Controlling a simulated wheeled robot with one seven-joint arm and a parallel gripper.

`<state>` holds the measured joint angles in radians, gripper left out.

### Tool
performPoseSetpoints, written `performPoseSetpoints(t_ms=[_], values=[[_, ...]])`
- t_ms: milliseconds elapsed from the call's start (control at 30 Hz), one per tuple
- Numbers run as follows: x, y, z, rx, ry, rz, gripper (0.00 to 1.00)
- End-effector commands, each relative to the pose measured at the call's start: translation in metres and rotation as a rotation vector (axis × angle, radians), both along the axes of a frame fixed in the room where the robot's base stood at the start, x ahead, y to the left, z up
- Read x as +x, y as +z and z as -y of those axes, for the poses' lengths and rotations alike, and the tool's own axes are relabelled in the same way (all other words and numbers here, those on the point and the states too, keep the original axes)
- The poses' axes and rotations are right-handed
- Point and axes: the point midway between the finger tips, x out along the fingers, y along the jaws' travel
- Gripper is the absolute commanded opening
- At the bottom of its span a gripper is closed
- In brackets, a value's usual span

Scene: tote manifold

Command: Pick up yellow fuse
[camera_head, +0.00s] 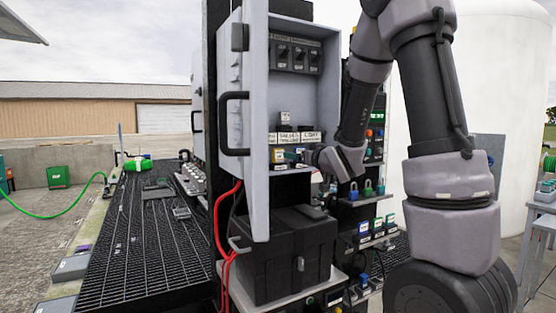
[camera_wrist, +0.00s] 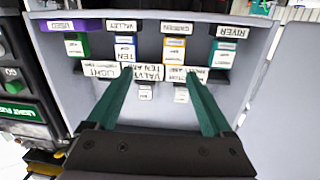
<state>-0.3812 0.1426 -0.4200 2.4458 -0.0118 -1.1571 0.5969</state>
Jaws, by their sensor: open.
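The yellow fuse (camera_wrist: 174,50) is a small block with a white label and yellow edges, seen upside down in the wrist view. It sits in a row on a shelf inside the grey cabinet, between a dark blue fuse (camera_wrist: 125,48) and a teal fuse (camera_wrist: 222,54). A small yellow block, likely the same fuse, shows in the head view (camera_head: 277,156). My gripper (camera_wrist: 158,76) is open and empty, its two green fingers pointing toward the row. In the picture the yellow fuse lies beyond the tips, between their lines. My wrist hides part of the shelf in the head view.
A green fuse (camera_wrist: 76,46) stands at the row's left end in the wrist view. The open cabinet door (camera_head: 256,120) stands left of the shelf. Switches (camera_head: 295,55) are mounted above. A black box (camera_head: 285,255) sits below, with padlocks (camera_head: 368,188) to its right.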

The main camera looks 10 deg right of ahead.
Motion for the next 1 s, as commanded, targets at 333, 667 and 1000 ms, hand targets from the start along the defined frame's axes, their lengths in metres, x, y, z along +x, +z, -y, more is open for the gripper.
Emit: performPoseSetpoints(t_ms=[333,667,1000], values=[[0.028,-0.008,-0.029,-0.037,0.085,0.071,0.85],[0.061,-0.008,-0.039,-0.036,0.083,0.070,0.85],[0.104,-0.012,-0.051,-0.036,0.083,0.070,0.85]])
